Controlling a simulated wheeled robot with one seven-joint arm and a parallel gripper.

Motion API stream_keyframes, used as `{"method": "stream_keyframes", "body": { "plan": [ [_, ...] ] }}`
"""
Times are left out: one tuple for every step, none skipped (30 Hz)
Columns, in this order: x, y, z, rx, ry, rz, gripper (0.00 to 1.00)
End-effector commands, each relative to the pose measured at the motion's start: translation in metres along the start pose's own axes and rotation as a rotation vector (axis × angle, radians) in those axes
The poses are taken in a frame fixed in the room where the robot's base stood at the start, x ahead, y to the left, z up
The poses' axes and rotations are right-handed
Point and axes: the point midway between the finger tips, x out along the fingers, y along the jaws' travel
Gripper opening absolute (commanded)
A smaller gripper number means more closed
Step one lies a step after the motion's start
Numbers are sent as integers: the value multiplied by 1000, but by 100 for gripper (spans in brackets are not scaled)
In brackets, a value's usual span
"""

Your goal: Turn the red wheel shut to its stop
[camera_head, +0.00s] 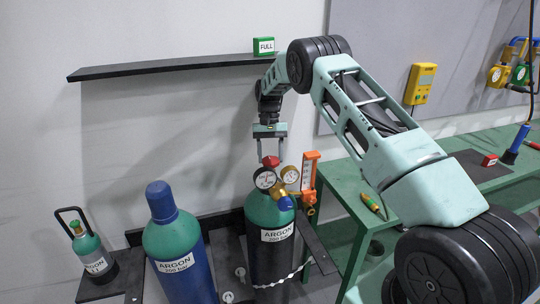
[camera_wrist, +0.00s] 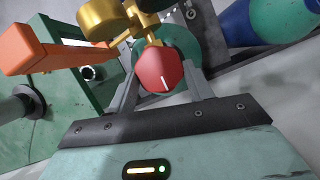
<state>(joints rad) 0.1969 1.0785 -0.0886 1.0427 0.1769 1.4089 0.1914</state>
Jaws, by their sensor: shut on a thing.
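The red wheel (camera_head: 270,161) sits on top of the gauge set on the green-and-black argon cylinder (camera_head: 269,236). My gripper (camera_head: 270,157) comes down on it from above, one finger on each side. In the wrist view the red wheel (camera_wrist: 157,72) is between the two fingers of my gripper (camera_wrist: 160,66), which is shut on it. A short white line marks the wheel's face and runs nearly along the picture's upright. The wheel's underside and stem are mostly hidden.
Two round gauges (camera_head: 265,178) and an orange flow meter (camera_head: 309,171) crowd the wheel. A blue argon cylinder (camera_head: 173,249) stands to the left, with a small one (camera_head: 92,251) beyond. A green bench (camera_head: 340,152) is at right. A black shelf (camera_head: 170,67) runs along the wall.

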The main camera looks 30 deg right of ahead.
Motion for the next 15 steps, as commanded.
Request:
{"method": "stream_keyframes", "body": {
  "plan": [
    [-1,0,0,6,4,-4,29],
    [-1,0,0,8,4,-5,29],
    [-1,0,0,10,4,-5,28],
    [-1,0,0,11,4,-6,28],
    [-1,0,0,12,4,-6,29],
    [-1,0,0,13,4,-6,29],
    [-1,0,0,13,4,-6,29],
    [-1,0,0,13,4,-6,29],
    [-1,0,0,13,4,-6,29],
    [-1,0,0,13,3,-6,29],
    [-1,0,0,13,3,-6,29],
    [-1,0,0,13,3,-6,29],
    [-1,0,0,13,3,-6,29],
    [-1,0,0,13,3,-6,29],
    [-1,0,0,12,3,-6,62]
  ]
}}
